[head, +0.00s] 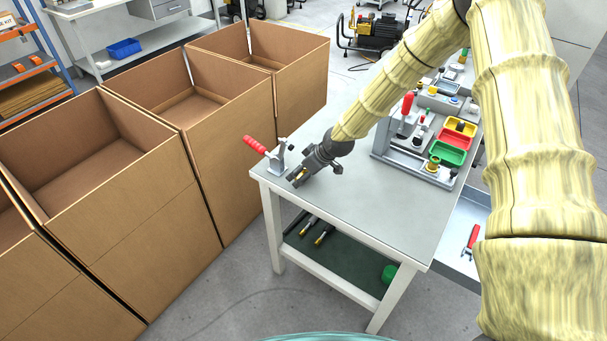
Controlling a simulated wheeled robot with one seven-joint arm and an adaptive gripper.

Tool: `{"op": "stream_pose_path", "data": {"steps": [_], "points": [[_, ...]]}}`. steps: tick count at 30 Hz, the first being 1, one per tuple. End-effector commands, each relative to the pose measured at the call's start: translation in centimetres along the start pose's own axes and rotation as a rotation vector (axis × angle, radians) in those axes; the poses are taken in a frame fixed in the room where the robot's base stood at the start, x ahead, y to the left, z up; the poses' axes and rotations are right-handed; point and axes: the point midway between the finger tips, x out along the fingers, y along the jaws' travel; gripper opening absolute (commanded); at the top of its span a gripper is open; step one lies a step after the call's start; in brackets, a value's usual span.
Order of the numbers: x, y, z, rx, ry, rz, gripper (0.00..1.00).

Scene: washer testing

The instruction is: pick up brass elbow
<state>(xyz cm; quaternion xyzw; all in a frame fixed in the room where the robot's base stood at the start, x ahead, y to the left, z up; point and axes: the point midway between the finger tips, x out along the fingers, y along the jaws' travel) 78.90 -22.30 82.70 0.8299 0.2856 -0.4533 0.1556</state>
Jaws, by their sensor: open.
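A small brass-coloured piece (301,175), apparently the brass elbow, shows at the near left end of the grey worktable (365,205). My gripper (298,178) reaches down and left to it, with its dark fingers open around or just above the piece. The fingers hide part of it, and I cannot tell whether they touch it. My arm in its yellowish sleeve comes in from the upper right.
A toggle clamp with a red handle (256,145) stands close beside my gripper at the table's left corner. Large cardboard boxes (135,225) line the left. Fixtures with a red tray (451,155) and a green tray (446,154) fill the far right. The table's front is clear.

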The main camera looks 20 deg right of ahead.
Motion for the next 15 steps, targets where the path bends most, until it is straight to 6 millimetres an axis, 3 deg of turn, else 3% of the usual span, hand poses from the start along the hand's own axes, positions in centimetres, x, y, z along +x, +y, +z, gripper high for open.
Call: {"op": "stream_pose_path", "data": {"steps": [3,11,15], "points": [[0.0,0.0,0.0,0.0,0.0,0.0,0.72],[-0.02,0.01,0.01,0.0,0.0,0.0,0.25],[-0.05,0.03,-0.02,0.0,0.0,0.0,0.23]]}}
